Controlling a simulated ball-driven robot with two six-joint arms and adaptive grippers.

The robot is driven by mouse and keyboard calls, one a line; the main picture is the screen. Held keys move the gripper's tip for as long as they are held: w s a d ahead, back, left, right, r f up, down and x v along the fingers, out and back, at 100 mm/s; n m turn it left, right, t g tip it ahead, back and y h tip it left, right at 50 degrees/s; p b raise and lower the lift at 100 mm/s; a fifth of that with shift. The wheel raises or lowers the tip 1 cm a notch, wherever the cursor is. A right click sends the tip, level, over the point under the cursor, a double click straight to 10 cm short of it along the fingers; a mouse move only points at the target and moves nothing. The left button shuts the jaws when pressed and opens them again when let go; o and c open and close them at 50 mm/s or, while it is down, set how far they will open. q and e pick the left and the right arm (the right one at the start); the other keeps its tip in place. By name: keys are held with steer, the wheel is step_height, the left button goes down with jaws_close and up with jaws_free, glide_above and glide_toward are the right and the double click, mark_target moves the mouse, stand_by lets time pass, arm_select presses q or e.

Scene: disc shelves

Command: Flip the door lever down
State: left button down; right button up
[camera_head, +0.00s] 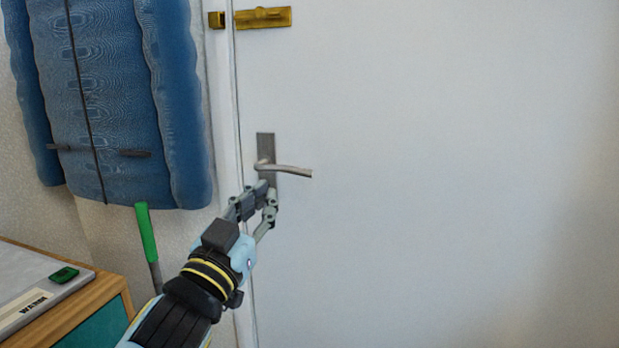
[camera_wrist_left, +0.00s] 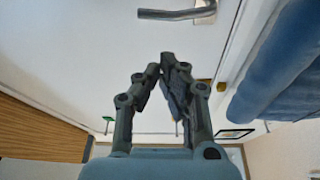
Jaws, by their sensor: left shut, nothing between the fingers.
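The door lever (camera_head: 289,170) is a silver handle on a grey plate (camera_head: 265,145) on the white door (camera_head: 430,200). It points right and tilts slightly down at its free end. In the left wrist view the lever (camera_wrist_left: 172,14) is at the top, beyond the fingertips. My left gripper (camera_head: 268,188) is shut and empty, with its fingertips just below the lever, in front of the lower part of the plate. In the left wrist view the gripper (camera_wrist_left: 160,68) shows apart from the lever. My right gripper is not in view.
A brass bolt (camera_head: 265,17) is higher on the door. A blue jacket (camera_head: 120,100) hangs at the left. A green-handled tool (camera_head: 146,232) stands below it, beside a wooden cabinet (camera_head: 112,285). The door surface right of the lever is clear.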

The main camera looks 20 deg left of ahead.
arm_select(q)
steer(key=w+d+r+t, duration=0.1)
steer(key=w+r, duration=0.7)
steer(key=w, duration=0.2)
steer(key=shift+w+a+f+b, duration=0.1)
steer(key=shift+w+f+b, duration=0.05)
steer(key=shift+f+b, duration=0.9)
steer(key=shift+w+f+b, duration=0.15)
steer(key=shift+f+b, duration=0.65)
steer(key=shift+f, duration=0.4)
